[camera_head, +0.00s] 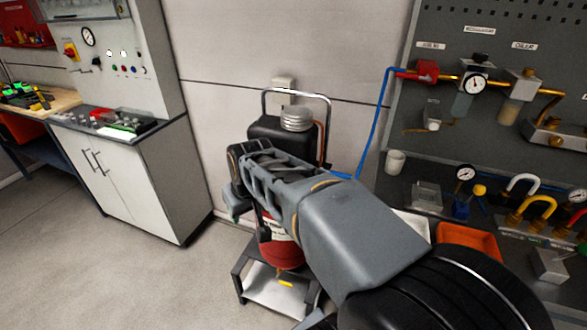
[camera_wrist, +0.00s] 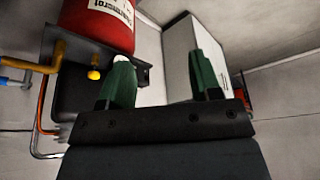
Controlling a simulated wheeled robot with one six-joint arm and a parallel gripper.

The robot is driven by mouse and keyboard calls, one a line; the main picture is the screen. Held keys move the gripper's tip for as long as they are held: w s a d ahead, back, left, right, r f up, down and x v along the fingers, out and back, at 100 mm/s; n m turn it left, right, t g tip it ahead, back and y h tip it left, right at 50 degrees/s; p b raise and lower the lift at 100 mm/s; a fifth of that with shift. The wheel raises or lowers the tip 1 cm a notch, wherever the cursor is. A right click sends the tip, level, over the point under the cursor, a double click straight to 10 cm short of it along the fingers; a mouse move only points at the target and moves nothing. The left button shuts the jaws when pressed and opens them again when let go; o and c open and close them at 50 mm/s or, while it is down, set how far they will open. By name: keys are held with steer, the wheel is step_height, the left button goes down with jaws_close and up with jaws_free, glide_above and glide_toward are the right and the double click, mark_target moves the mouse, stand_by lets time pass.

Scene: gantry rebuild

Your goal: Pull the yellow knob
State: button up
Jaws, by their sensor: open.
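A small round yellow knob (camera_wrist: 94,75) shows in the wrist view, just below the red tank (camera_wrist: 100,25) and beside a brass fitting (camera_wrist: 58,50). My gripper (camera_wrist: 160,58) is open, its two green fingers apart with nothing between them. The knob is to the left of the left finger and apart from it. In the head view my arm covers much of the compressor, whose red tank (camera_head: 280,252) shows below the arm. I cannot make out the knob on the compressor or my fingertips there.
The compressor stands on a low cart (camera_head: 245,275) against the wall. A white cabinet (camera_head: 140,190) stands to the left, and a bench with an orange bin (camera_head: 468,236) and gauges to the right. A blue hose (camera_head: 375,125) runs down the wall. Floor at the left is clear.

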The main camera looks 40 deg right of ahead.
steer(key=w+d+r+m, duration=0.1)
steer(key=w+d, duration=0.5)
steer(key=d, duration=0.4)
steer(key=w+d+r+m, duration=0.15)
steer(key=w+d, duration=0.35)
steer(key=d, duration=0.5)
steer(key=shift+h, duration=0.4)
steer(key=x, duration=0.8)
steer(key=d+x, duration=0.1)
steer(key=x, duration=0.2)
steer(key=shift+w+d+f, duration=0.1)
steer(key=shift+w+f, duration=0.1)
steer(key=shift+w, duration=0.3)
steer(key=shift+w+d+f+t, duration=0.1)
steer(key=shift+w+f+t, duration=0.1)
steer(key=shift+f, duration=0.25)
steer(key=shift+w+f+t, duration=0.1)
steer(key=shift+w+f, duration=0.05)
steer(key=shift+f, duration=0.25)
jaws_close()
